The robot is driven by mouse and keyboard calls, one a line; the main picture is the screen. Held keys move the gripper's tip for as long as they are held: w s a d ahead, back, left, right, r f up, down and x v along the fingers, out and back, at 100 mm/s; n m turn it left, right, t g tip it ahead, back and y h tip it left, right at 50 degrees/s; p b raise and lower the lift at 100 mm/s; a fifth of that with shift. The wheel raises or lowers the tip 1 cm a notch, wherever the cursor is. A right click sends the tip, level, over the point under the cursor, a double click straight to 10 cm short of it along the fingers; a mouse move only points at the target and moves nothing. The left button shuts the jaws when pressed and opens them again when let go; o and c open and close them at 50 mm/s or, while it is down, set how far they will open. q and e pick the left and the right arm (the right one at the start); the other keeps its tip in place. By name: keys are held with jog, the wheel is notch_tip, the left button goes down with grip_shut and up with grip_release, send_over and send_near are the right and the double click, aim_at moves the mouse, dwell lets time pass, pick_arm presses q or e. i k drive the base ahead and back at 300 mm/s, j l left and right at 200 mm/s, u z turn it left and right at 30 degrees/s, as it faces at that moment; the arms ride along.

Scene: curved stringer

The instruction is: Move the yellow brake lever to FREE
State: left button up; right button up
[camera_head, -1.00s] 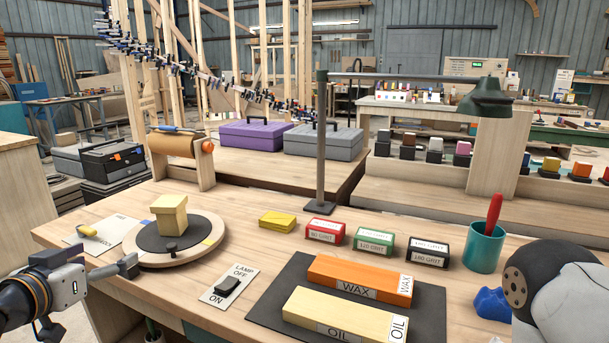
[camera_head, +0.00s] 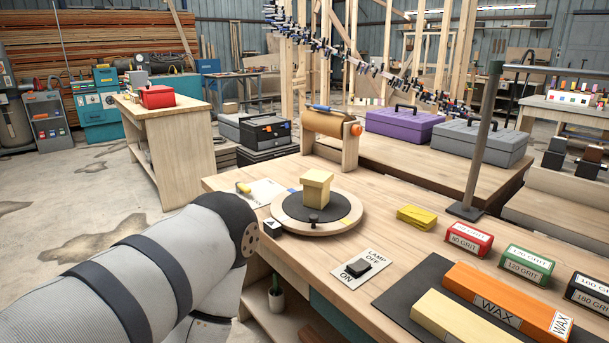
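The yellow brake lever (camera_head: 243,187) is small and sits at the left part of a white plate (camera_head: 263,191), behind and left of the round turntable (camera_head: 337,223). The plate's lettering is too small to read, so I cannot tell which marking the lever is at. A pale yellow block (camera_head: 316,188) stands on the turntable. Neither gripper shows; nothing of mine touches the lever in this view.
A small black block with a white mark (camera_head: 272,227) sits at the turntable's near-left edge. A lamp switch (camera_head: 359,267), yellow pad (camera_head: 417,217), grit blocks (camera_head: 468,238) and lamp post (camera_head: 482,145) are to the right. A paper roll (camera_head: 330,124) stands behind. Open floor lies left.

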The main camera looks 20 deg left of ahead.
aim_at(241, 188)
jog(key=k+j+u, duration=0.1)
jog(key=u, duration=1)
